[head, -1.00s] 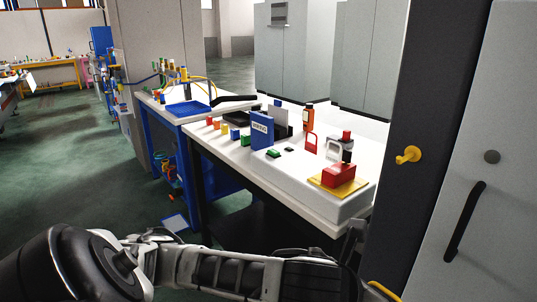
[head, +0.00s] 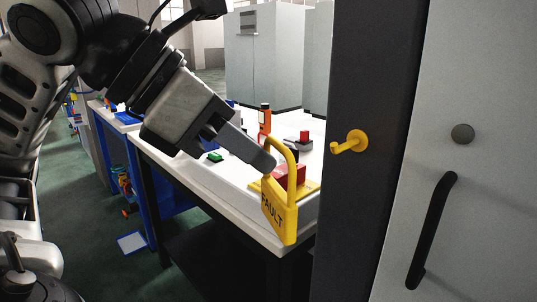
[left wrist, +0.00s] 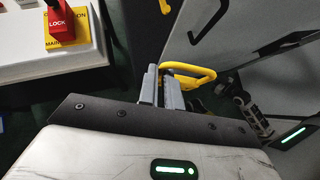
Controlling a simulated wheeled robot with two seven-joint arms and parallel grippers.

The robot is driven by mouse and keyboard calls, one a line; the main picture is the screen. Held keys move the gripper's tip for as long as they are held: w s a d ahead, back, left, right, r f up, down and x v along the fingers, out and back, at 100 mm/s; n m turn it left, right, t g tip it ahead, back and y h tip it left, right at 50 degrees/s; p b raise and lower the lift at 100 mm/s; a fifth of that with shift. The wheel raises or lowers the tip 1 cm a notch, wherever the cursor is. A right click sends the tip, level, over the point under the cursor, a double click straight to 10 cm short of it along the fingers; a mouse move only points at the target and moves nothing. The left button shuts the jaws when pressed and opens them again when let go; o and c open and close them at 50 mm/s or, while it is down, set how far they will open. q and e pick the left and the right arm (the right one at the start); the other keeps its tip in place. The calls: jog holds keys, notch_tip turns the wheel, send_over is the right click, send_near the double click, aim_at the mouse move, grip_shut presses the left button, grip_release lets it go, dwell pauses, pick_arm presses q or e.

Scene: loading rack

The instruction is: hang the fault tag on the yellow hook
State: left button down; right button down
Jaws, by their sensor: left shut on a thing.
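The yellow fault tag (head: 279,206) has a looped top and the word FAULT on its face. My left gripper (head: 268,163) is shut on it and holds it up in front of the table's right end. In the left wrist view the tag's yellow loop (left wrist: 190,74) sticks out to the right of the fingers (left wrist: 160,88). The yellow hook (head: 350,142) is fixed to the dark post, to the right of the tag and a little above it. A gap separates tag and hook. The hook's tip (left wrist: 165,6) shows at the top of the left wrist view. My right gripper is not in view.
A white table (head: 215,176) stands behind the tag, with a red lock block (head: 290,175) on a yellow plate (left wrist: 72,25). The dark post (head: 365,70) borders a grey cabinet door with a black handle (head: 432,230) and a round knob (head: 462,133).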

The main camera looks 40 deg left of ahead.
pick_arm(q)
jog(key=shift+s+d+r, duration=0.1)
jog(key=shift+s+r, duration=0.05)
jog(key=shift+s, duration=0.1)
